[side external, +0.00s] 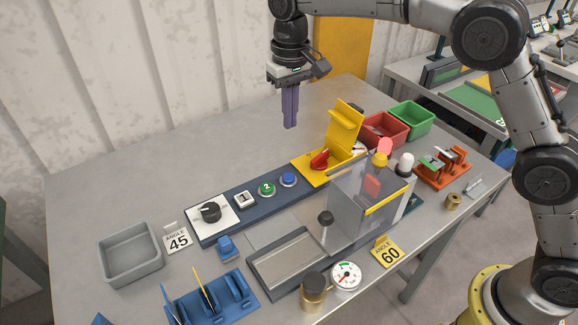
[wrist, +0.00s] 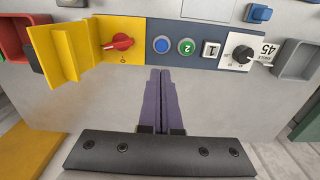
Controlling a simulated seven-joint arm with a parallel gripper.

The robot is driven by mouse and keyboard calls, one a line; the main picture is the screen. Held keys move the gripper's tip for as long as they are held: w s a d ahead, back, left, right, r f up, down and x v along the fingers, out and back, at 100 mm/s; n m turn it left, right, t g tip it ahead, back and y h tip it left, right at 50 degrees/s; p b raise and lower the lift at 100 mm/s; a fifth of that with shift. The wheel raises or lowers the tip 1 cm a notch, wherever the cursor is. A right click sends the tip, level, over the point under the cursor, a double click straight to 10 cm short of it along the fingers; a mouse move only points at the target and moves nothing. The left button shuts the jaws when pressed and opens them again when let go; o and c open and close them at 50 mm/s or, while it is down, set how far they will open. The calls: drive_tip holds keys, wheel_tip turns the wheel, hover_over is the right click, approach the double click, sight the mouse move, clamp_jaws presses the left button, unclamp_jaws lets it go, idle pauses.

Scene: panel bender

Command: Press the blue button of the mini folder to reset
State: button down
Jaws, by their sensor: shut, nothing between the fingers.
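The blue button (side external: 289,179) sits on the dark control strip (side external: 225,220) of the mini folder, between the green button marked 2 (side external: 267,188) and the yellow plate with the red switch (side external: 321,159). The blue button also shows in the wrist view (wrist: 161,45), left of the green button (wrist: 186,46). My gripper (side external: 290,126) is shut and empty, with purple fingers pointing down. It is raised above the table, behind the strip, apart from the button. In the wrist view the shut fingers (wrist: 160,72) appear just below the blue button.
A yellow flap (side external: 345,125) stands upright beside the red switch. A clear guard box (side external: 360,208) stands in front of it, near a signal light (side external: 381,158). Red (side external: 384,130) and green bins (side external: 410,117) are behind right. A grey tray (side external: 131,254) is at left. The table behind the strip is clear.

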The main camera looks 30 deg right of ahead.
sight(289, 177)
drive_tip(key=shift+s+a+f, duration=0.1)
drive_tip(key=shift+a, duration=0.1)
drive_tip(key=shift+f, duration=0.1)
wheel_tip(289, 177, down, 14)
drive_tip(key=shift+r, duration=0.1)
idle(0.6)
